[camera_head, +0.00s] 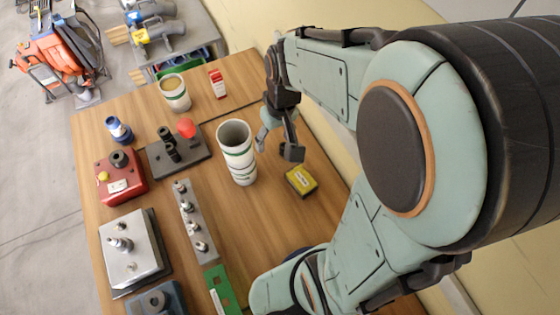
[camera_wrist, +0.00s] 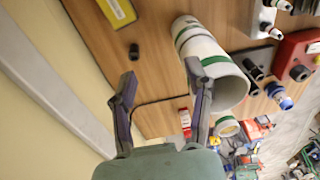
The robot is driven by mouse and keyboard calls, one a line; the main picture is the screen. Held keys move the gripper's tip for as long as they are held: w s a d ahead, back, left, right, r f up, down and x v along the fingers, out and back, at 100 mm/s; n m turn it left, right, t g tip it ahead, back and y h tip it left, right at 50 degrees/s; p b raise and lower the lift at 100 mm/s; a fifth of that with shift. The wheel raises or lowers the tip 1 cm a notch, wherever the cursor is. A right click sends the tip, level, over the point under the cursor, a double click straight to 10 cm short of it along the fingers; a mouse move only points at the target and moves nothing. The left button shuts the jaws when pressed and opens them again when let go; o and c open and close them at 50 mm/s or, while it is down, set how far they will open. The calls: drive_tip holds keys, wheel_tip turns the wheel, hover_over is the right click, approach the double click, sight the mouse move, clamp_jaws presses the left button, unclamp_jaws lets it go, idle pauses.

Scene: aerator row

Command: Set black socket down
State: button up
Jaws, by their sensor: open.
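The black socket (camera_wrist: 134,52) is a small dark cylinder standing on the wooden table (camera_wrist: 152,30) in the wrist view. It lies beyond my fingertips, toward the left finger, with bare wood around it. I cannot make it out in the head view, where my gripper may hide it. My gripper (camera_wrist: 160,75) is open and nothing shows between its fingers. In the head view my gripper (camera_head: 276,148) is over the right part of the table, right of the tall white tube (camera_head: 238,152).
A yellow box (camera_head: 301,180) lies below my gripper in the head view. A white cup (camera_head: 174,92) and a red-white box (camera_head: 217,83) stand farther back. A dark base (camera_head: 190,158), red box (camera_head: 120,185) and grey strip (camera_head: 194,219) of fittings fill the left. The table's right edge is close.

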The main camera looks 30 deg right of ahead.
drive_tip(key=s+a+r, duration=0.2)
drive_tip(key=s, duration=0.4)
drive_tip(key=s+a+r+g, duration=0.1)
drive_tip(key=s+a+r, duration=0.2)
drive_tip(key=s, duration=0.4)
drive_tip(key=shift+s+a+r+n, duration=0.15)
drive_tip(key=shift+a+r+n, duration=0.1)
drive_tip(key=shift+n, duration=0.15)
